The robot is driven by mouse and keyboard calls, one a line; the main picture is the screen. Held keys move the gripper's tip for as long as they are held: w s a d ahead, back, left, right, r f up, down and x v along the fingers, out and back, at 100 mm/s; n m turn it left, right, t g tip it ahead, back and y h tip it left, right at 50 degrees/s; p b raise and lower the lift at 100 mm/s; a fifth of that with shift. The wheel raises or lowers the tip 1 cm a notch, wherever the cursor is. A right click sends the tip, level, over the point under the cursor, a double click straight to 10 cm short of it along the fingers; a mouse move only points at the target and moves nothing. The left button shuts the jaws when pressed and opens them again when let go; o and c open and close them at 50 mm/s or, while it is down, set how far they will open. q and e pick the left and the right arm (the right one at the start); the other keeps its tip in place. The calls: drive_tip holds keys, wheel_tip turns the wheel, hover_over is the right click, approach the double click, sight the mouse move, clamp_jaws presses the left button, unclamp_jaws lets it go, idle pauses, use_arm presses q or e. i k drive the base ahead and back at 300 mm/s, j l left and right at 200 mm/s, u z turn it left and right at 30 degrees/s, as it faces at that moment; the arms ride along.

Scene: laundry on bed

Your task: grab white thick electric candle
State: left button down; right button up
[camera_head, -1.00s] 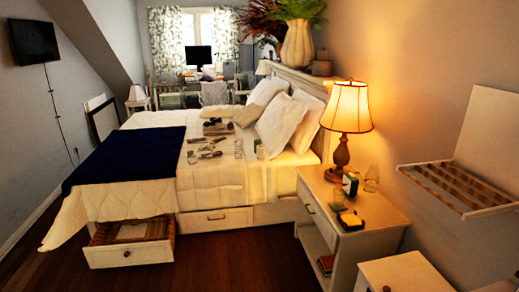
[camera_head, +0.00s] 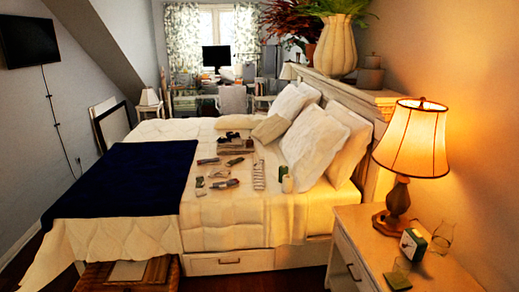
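A small pale upright cylinder (camera_head: 288,184) that looks like the white thick candle stands on the bed (camera_head: 235,207), near the pillows on its right side. A small green item (camera_head: 283,172) stands right behind it. The candle is small in the picture, so its details cannot be made out. Neither of my grippers is in view.
Several small items lie on the bed, among them a pale striped strip (camera_head: 258,175). A navy blanket (camera_head: 125,180) covers the foot end. A nightstand (camera_head: 350,222) with a lit lamp (camera_head: 414,140) stands at right.

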sight(287, 183)
drive_tip(key=i+u, duration=0.1)
drive_tip(key=i, duration=0.75)
drive_tip(key=i+l+u, duration=0.15)
drive_tip(key=i, duration=0.65)
